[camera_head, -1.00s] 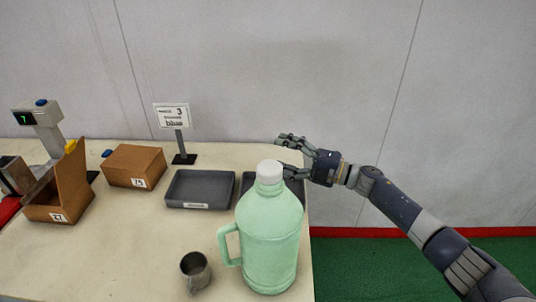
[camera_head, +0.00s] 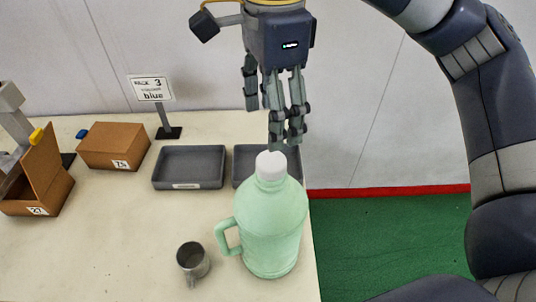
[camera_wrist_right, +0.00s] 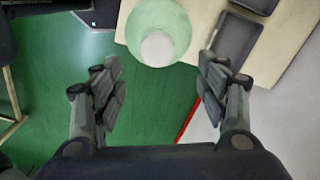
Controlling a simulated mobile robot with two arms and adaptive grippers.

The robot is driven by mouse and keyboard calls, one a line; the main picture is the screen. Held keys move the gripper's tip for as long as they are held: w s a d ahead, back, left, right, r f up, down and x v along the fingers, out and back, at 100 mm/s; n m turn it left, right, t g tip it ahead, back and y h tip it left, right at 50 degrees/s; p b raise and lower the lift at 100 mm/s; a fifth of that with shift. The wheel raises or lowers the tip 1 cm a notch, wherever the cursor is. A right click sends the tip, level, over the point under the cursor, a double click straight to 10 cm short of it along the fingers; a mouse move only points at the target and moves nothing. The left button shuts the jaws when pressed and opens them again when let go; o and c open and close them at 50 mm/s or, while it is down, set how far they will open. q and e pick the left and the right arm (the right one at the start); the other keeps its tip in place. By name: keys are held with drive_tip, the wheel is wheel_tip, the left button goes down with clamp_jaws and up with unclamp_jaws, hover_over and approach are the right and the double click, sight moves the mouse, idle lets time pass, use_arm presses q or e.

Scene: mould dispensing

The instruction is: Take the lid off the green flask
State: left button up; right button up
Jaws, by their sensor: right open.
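The green flask (camera_head: 268,228) stands upright on the table with its handle to the left. Its white lid (camera_head: 270,165) sits on the neck. My right gripper (camera_head: 282,140) points down just above and behind the lid, its fingers apart. In the right wrist view the lid (camera_wrist_right: 158,48) and the flask top (camera_wrist_right: 140,22) show beyond the open fingers (camera_wrist_right: 162,85), with nothing between the fingertips. My left gripper is not in view.
A metal cup (camera_head: 193,260) stands left of the flask. Two grey trays (camera_head: 188,184) (camera_head: 240,168) lie behind it. Cardboard boxes (camera_head: 112,146) (camera_head: 42,180) and a sign (camera_head: 152,89) stand further left. The table's right edge is close to the flask.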

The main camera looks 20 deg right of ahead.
sight(271, 159)
wheel_tip(271, 159, down, 5)
drive_tip(key=shift+s+r+p, duration=0.1)
drive_tip(key=shift+p, duration=0.3)
drive_tip(key=shift+f+p, duration=0.45)
drive_tip(key=shift+f, duration=0.2)
drive_tip(key=f+p, duration=0.1)
drive_tip(key=f, duration=0.2)
drive_tip(key=shift+s+a+f+p, duration=0.15)
drive_tip(key=shift+s+f+p, duration=0.1)
drive_tip(key=shift+p, duration=0.1)
drive_tip(key=shift+w+f, duration=0.1)
drive_tip(key=shift+f, duration=0.35)
drive_tip(key=c, duration=1)
